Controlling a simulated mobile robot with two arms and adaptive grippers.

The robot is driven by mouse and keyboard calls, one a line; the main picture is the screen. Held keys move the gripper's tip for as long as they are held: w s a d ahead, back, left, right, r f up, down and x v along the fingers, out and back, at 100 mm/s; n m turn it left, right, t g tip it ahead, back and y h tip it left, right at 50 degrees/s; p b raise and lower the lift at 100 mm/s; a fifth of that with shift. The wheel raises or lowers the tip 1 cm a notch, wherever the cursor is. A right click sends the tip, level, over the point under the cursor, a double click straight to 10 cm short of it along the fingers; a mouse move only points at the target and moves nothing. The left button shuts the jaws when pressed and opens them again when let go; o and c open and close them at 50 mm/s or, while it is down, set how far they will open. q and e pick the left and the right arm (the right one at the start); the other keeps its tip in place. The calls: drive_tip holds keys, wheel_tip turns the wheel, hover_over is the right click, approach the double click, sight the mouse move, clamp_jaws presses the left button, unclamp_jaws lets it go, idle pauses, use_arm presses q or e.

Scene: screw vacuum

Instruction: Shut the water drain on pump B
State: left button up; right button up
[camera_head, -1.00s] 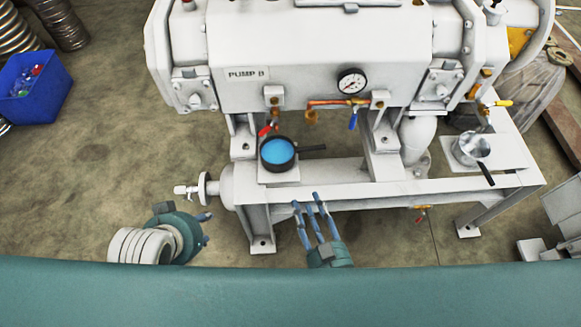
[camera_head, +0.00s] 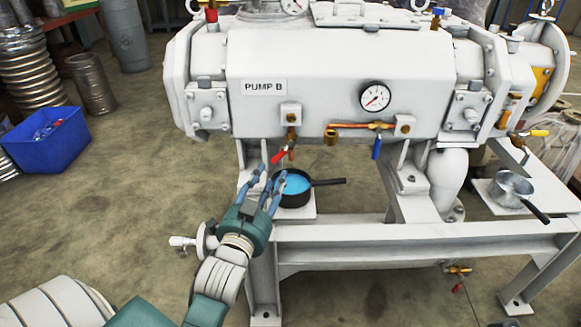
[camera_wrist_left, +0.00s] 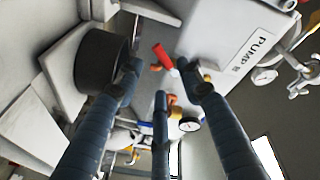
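PUMP B is the white machine (camera_head: 310,100) with a name label. Under the label a valve with a red handle (camera_head: 282,155) hangs on its front, above a black pan (camera_head: 330,182) holding blue liquid. My left gripper (camera_head: 265,183) is open, its fingers spread and pointing up at the valve from the pan's left. In the left wrist view the red handle (camera_wrist_left: 163,52) shows between the spread fingers (camera_wrist_left: 163,85), and I see no grip on it. The dark pan (camera_wrist_left: 100,58) shows there on the left. My right gripper is not in view.
A blue-handled valve (camera_head: 377,148) and a gauge (camera_head: 375,97) are to the right. A silver pan (camera_head: 511,188) stands on the right ledge. A blue bin (camera_head: 48,140) stands on the floor at left.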

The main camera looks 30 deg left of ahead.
sight(279, 159)
use_arm(q)
drive_tip(key=b+x, duration=0.2)
drive_tip(key=x, duration=0.6)
drive_tip(key=shift+w+a+f, duration=0.15)
drive_tip(key=shift+w, duration=0.1)
drive_tip(key=shift+w+a+b, duration=0.1)
drive_tip(key=shift+w+b, duration=0.2)
drive_tip(key=shift+w, duration=0.05)
drive_tip(key=shift+c, duration=0.5)
clamp_jaws()
